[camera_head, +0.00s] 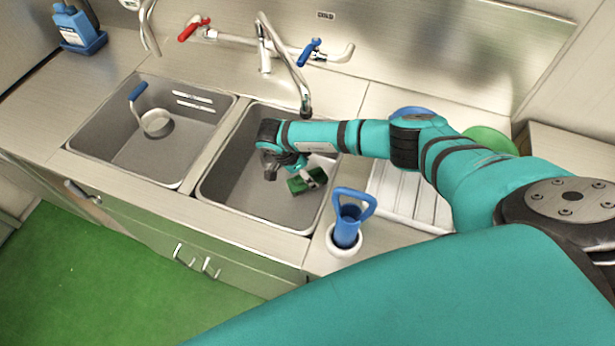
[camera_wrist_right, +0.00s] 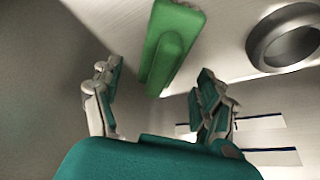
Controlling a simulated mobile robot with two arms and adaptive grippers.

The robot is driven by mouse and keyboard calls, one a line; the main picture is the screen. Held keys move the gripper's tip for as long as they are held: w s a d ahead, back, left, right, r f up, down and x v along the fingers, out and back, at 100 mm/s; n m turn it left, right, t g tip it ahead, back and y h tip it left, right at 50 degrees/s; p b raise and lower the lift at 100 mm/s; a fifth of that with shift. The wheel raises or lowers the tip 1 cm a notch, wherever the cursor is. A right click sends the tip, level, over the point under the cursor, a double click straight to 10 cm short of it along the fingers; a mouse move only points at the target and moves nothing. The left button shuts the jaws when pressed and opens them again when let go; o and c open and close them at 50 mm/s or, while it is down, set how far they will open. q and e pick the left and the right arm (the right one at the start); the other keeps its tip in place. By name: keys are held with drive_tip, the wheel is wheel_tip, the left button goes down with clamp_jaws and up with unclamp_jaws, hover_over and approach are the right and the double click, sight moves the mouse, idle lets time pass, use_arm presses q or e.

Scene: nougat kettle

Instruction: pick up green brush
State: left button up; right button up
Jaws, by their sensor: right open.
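The green brush (camera_head: 300,185) lies in the right sink basin (camera_head: 232,205), with a pale part beside its green body. In the wrist view the green brush (camera_wrist_right: 172,48) shows as a long green block beyond and between my fingertips. My right gripper (camera_head: 283,166) is in the right basin, just left of the brush. Its fingers (camera_wrist_right: 160,75) are spread on either side, with nothing between them; I cannot tell the exact gap to the brush. My left gripper is not in view.
A faucet (camera_head: 290,65) rises behind the right basin. A blue-handled item (camera_head: 350,225) stands in a white holder at the counter's front edge. A white drying rack (camera_head: 385,190) is on the right. The left basin (camera_head: 115,150) holds a blue-handled ladle (camera_head: 155,122).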

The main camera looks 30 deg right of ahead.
drive_tip(key=shift+d+f, duration=0.2)
drive_tip(key=shift+f, duration=0.3)
clamp_jaws()
